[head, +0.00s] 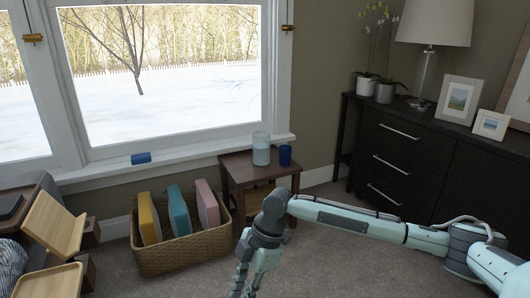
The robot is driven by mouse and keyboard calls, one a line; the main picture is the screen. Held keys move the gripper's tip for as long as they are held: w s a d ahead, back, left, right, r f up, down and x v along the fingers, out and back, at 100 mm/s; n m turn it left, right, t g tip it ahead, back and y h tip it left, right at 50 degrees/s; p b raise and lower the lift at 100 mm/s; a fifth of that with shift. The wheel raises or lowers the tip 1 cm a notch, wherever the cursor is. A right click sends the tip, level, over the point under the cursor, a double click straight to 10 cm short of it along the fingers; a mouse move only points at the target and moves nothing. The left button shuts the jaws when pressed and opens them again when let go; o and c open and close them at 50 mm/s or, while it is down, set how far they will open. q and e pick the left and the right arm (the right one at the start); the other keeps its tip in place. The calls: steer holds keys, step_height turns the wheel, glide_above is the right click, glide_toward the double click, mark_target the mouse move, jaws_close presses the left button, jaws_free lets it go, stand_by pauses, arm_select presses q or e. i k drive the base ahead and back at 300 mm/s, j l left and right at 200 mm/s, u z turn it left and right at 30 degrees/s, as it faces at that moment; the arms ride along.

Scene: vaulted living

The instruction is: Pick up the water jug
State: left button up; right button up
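The water jug, a pale translucent cylinder (261,149), stands upright on a small dark wooden side table (233,164) below the window. A blue cup (285,155) stands just to its right. My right arm comes in from the right, and my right gripper (247,287) points down at the bottom of the view, in front of the table and well apart from the jug. Its fingers look spread with nothing between them, though their tips are close to the lower edge. My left gripper is not in view.
A wicker basket (182,256) with yellow, teal and pink items stands left of the table. A black dresser (418,172) with a lamp, plants and frames stands at right. A blue object (141,158) lies on the windowsill. Wooden furniture fills the lower left; carpet is open at front.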

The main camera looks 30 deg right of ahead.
mark_target(261, 150)
steer(key=i+l, duration=0.15)
steer(key=l, duration=0.2)
steer(key=i+l, duration=0.15)
steer(key=l, duration=0.25)
steer(key=i+l+z, duration=0.1)
steer(key=l, duration=0.25)
steer(key=i+l, duration=0.25)
steer(key=i, duration=0.15)
steer(key=i+l, duration=0.3)
steer(key=i, duration=0.15)
steer(key=i+l+z, duration=0.1)
steer(key=i+l, duration=0.15)
steer(key=i, duration=0.85)
